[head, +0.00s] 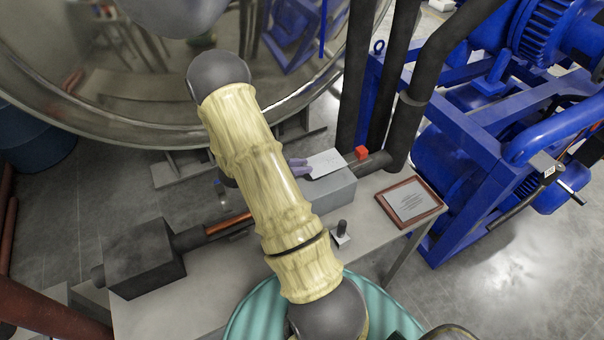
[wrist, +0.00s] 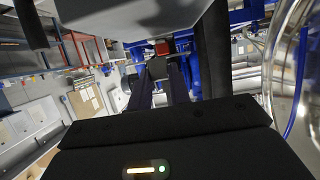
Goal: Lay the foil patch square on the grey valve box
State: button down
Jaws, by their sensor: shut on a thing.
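The foil patch (head: 327,163), a thin pale sheet, is held out to the right of my gripper (head: 298,167). The gripper's purple-grey fingers are shut on its left edge. The grey valve box (head: 335,192) sits on the bench under the patch, and the patch overlaps its far part in the head view. I cannot tell whether they touch. My arm hides part of the gripper. In the wrist view the fingers (wrist: 162,82) point ahead; a large pale grey block shape fills the top, probably the valve box. I cannot make out the patch there.
A red block (head: 361,153) sits by the dark pipe just right of the patch. A framed sheet (head: 410,201) lies on the bench's right end. A small black knob (head: 342,228) stands in front of the box. A dark block (head: 145,258) is at left. Blue machinery (head: 470,150) stands right.

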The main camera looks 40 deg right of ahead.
jog(key=shift+f, duration=0.15)
jog(key=shift+f+p, duration=0.5)
jog(key=shift+f, duration=1.5)
jog(key=shift+f, duration=0.15)
jog(key=c, duration=1.3)
grip_release()
jog(key=shift+s, duration=0.1)
jog(key=shift+r, duration=0.2)
jog(key=b+v, duration=0.3)
jog(key=v, duration=0.9)
jog(key=shift+b, duration=0.4)
